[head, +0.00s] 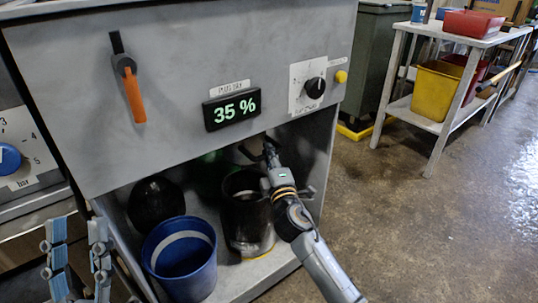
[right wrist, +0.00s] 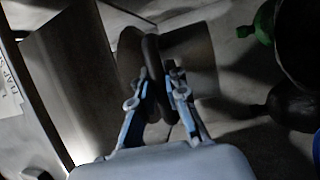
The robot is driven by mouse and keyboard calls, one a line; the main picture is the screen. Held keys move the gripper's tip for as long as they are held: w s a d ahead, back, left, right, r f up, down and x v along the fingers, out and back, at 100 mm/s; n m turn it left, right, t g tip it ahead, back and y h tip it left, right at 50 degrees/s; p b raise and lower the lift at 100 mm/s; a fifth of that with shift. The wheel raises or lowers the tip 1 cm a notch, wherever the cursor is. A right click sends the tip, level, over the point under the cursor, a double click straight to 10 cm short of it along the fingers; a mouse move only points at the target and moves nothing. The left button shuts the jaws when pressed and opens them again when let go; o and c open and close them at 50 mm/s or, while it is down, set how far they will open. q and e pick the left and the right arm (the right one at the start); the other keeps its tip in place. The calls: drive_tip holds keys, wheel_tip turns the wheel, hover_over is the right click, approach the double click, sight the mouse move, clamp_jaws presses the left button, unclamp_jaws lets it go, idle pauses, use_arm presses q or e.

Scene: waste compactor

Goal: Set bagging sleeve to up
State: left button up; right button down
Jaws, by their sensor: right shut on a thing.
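My right arm reaches into the open lower bay of the grey machine (head: 180,60). In the head view my right gripper (head: 270,150) is under the front panel, its fingertips partly hidden in shadow. In the right wrist view the gripper (right wrist: 158,95) is shut on a dark looped handle (right wrist: 152,70). A dark grey-brown cylinder (right wrist: 190,60) is right behind the handle. It may be the bagging sleeve, but I cannot tell. My left gripper (head: 76,255) is at the lower left of the head view, its fingers apart, empty.
A blue bucket (head: 182,260), a dark cylinder (head: 246,215) and a black rounded object (head: 155,203) stand in the bay. The panel carries an orange lever (head: 133,95), a 35 % display (head: 232,109) and a black knob (head: 315,88). Floor (head: 430,220) is clear at right.

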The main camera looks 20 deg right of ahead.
drive_tip(key=shift+r, duration=0.3)
drive_tip(key=c, duration=1.3)
unclamp_jaws()
drive_tip(key=shift+c, duration=0.2)
drive_tip(key=shift+f, duration=0.2)
drive_tip(key=s+f, duration=0.2)
drive_tip(key=s, duration=0.9)
drive_tip(key=shift+s+a, duration=0.3)
drive_tip(key=shift+s, duration=0.1)
